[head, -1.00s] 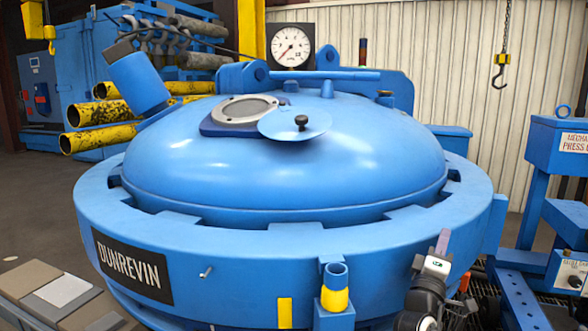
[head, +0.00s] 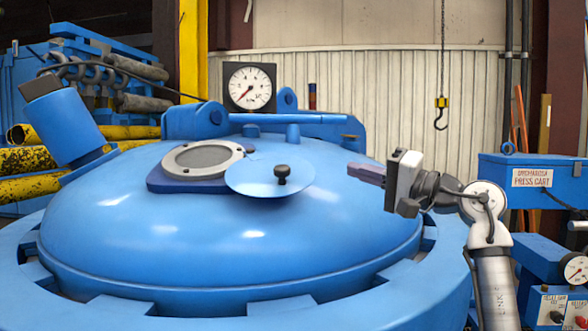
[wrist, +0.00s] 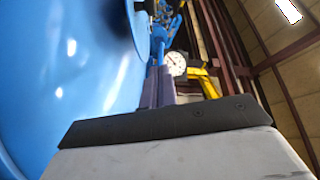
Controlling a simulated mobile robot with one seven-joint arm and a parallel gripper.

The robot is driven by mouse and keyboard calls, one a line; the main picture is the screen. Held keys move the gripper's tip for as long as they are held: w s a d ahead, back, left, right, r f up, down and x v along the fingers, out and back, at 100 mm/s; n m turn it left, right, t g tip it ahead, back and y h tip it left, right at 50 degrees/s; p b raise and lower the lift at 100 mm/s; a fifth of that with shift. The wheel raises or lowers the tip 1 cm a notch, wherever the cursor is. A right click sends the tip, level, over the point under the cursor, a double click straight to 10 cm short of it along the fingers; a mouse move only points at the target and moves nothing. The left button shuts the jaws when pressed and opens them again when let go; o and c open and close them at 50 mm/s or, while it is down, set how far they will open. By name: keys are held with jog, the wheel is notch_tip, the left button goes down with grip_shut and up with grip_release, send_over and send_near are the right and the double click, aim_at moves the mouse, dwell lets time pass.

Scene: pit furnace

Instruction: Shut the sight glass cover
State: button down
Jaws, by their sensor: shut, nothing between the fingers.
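The sight glass (head: 203,159) is a grey round window in a bolted ring on top of the blue domed lid (head: 230,225). Its cover (head: 262,188) is a blue disc with a black knob (head: 282,173). The disc is swung to the right of the glass and overlaps only the ring's edge, so the glass is exposed. My gripper (head: 352,171) is shut and empty, to the right of the knob and apart from it, with its fingers pointing left. In the wrist view, my purple fingers (wrist: 157,88) are together beside the blue dome (wrist: 70,80).
A pressure gauge (head: 249,87) stands behind the lid, beside the blue hinge bar (head: 290,118). A blue cylinder (head: 62,126) leans at the lid's left. A hook (head: 441,112) hangs at the back right. A blue press cart (head: 530,178) stands at the right.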

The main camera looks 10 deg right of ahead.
notch_tip(320, 180, up, 2)
jog(key=p, duration=0.4)
send_over(302, 186)
jog(key=w+d, duration=0.1)
jog(key=d, duration=0.3)
jog(key=shift+s+a+f+p, duration=0.1)
jog(key=shift+s+a+f, duration=0.15)
jog(key=shift+a, duration=0.35)
jog(key=shift+s+a+f+p, duration=0.1)
jog(key=shift+a+f, duration=0.2)
jog(key=shift+a, duration=0.25)
jog(key=shift+s+a+f+p, duration=0.1)
jog(key=shift+s+a+f, duration=0.15)
jog(key=shift+a, duration=0.35)
jog(key=shift+w+a+f, duration=0.15)
jog(key=shift+a, duration=0.05)
